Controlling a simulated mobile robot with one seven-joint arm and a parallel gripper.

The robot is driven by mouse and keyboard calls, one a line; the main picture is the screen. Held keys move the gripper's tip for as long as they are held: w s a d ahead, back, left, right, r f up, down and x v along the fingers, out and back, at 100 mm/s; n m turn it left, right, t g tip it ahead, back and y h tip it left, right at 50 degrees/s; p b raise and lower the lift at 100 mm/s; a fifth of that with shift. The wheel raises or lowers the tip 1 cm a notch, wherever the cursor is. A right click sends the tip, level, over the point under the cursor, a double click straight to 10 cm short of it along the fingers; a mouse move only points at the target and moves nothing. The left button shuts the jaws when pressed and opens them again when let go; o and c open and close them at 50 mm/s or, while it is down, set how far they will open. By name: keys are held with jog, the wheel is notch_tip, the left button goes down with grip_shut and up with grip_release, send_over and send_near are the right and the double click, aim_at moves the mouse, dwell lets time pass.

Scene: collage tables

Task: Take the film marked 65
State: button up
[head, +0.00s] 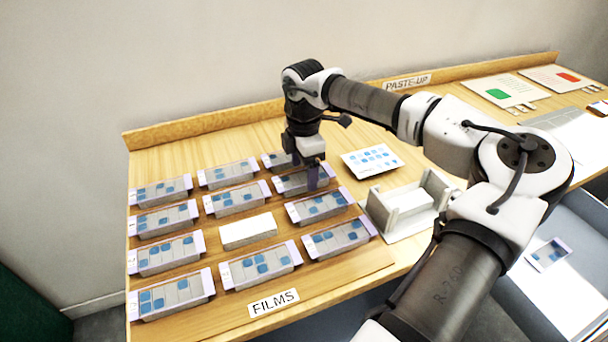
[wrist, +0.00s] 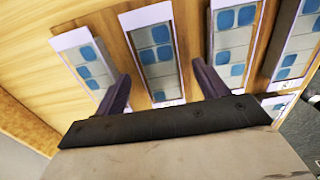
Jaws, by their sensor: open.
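Several films lie in rows on grey blocks on the wooden table, each a clear strip with blue squares and lilac ends. The number 65 is not legible on any of them. My gripper (head: 313,178) is open over the right column, at the film in the second row from the back (head: 296,182), which it partly hides. In the wrist view my gripper (wrist: 163,82) has its two dark fingers apart, with one film (wrist: 155,52) showing between them. Other films (wrist: 235,45) lie to either side. I cannot tell how high the fingertips are above the film.
A bare white block (head: 248,231) stands among the films. A FILMS label (head: 273,303) is at the front edge. To the right are a white card with blue squares (head: 372,160) and a pale open holder (head: 408,207). A raised wooden ledge (head: 200,125) runs along the back.

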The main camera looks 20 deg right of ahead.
jog(key=shift+c, duration=0.2)
jog(key=c, duration=1)
